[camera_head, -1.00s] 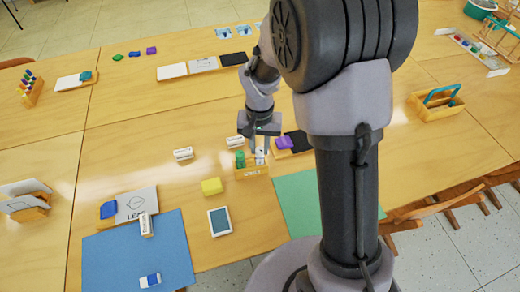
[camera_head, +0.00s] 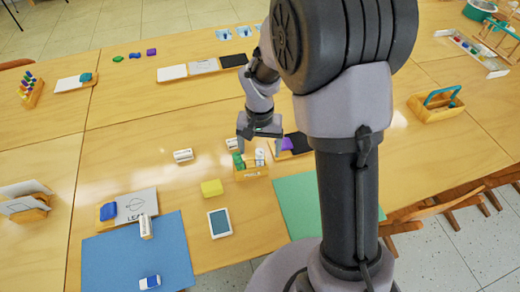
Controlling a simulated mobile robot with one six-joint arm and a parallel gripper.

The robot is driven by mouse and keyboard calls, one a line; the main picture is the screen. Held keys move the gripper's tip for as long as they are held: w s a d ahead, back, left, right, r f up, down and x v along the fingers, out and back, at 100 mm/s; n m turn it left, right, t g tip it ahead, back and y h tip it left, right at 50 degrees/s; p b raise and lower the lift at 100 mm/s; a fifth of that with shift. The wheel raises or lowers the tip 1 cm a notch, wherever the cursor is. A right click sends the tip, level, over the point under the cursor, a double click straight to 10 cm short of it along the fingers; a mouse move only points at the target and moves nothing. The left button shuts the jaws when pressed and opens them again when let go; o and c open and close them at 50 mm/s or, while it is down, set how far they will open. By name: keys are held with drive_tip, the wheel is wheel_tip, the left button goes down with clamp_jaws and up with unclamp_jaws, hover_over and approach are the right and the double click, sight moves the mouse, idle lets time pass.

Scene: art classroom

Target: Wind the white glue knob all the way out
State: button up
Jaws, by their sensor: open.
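A small wooden holder (camera_head: 251,174) with lettering on its front stands on the middle table. A green glue stick (camera_head: 239,161) and a white glue stick (camera_head: 260,157) stand upright side by side in it. The knob on the white stick is too small to make out. My gripper (camera_head: 259,148) is just above and behind the holder, pointing down. Its fingers are spread wide left and right, with the white stick's top below the gap. It appears empty; I cannot tell whether it touches the stick.
A purple block (camera_head: 287,144) on a dark-topped holder stands close on the right. A yellow block (camera_head: 211,188) and a tablet-like item (camera_head: 220,223) lie in front. Blue (camera_head: 120,262) and green (camera_head: 295,195) mats lie nearer.

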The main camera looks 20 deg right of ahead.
drive_tip(key=shift+r+n+p, duration=0.15)
drive_tip(key=shift+n+p, duration=0.25)
drive_tip(key=shift+n, duration=0.2)
drive_tip(key=n+p, duration=0.2)
drive_tip(key=n, duration=0.2)
drive_tip(key=n+p, duration=0.1)
drive_tip(key=n, duration=0.3)
drive_tip(key=shift+n+p, duration=0.3)
drive_tip(key=shift+n, duration=0.9)
drive_tip(key=shift+a, duration=0.1)
drive_tip(key=shift+c, duration=0.4)
drive_tip(key=c, duration=1.6)
